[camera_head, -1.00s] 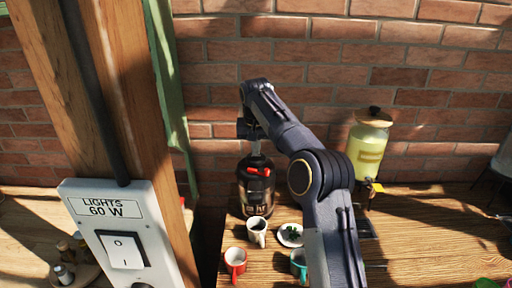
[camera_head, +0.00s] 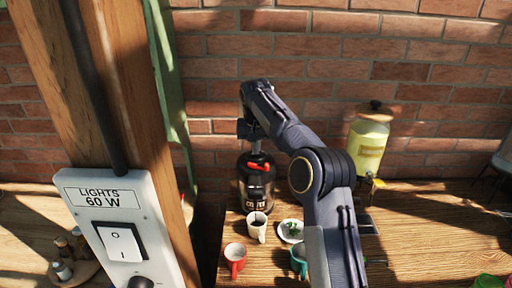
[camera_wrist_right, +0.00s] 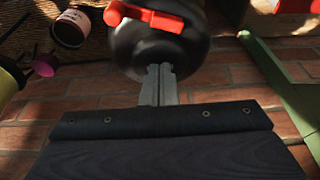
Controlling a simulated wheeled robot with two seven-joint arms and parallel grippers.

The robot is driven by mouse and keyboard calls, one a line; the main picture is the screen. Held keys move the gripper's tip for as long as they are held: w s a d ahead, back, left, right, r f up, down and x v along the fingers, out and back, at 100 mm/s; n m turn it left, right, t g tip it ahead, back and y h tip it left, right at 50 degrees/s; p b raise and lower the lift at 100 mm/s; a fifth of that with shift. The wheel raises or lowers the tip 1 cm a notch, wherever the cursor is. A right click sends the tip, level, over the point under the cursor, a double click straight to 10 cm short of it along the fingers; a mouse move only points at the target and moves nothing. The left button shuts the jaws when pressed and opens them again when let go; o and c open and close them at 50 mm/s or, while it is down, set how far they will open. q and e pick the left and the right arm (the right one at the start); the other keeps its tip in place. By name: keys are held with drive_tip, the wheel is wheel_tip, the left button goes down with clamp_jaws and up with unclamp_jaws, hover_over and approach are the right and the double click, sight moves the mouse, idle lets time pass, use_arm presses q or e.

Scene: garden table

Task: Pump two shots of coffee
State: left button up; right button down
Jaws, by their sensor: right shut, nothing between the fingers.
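A dark coffee pump pot (camera_head: 257,192) with a red lever on top stands near the brick wall, and its rounded black top (camera_wrist_right: 158,45) and the red lever (camera_wrist_right: 148,14) show in the right wrist view. My right gripper (camera_head: 256,148) points down at the pot's top from above. In the right wrist view its fingers (camera_wrist_right: 160,76) are shut with nothing between them, with tips at the pot's black top. I cannot tell whether they touch it. A white mug (camera_head: 257,229) stands in front of the pot. My left gripper is not in view.
A yellow drink dispenser (camera_head: 367,145) stands right. A wooden post (camera_head: 130,95) with a light switch blocks the left. The table's right side is mostly clear.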

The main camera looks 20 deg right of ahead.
idle(0.5)
drive_tip(key=shift+r+p, duration=0.85)
drive_tip(key=shift+r, duration=0.35)
wheel_tip(320, 180, up, 6)
idle(0.7)
idle(0.4)
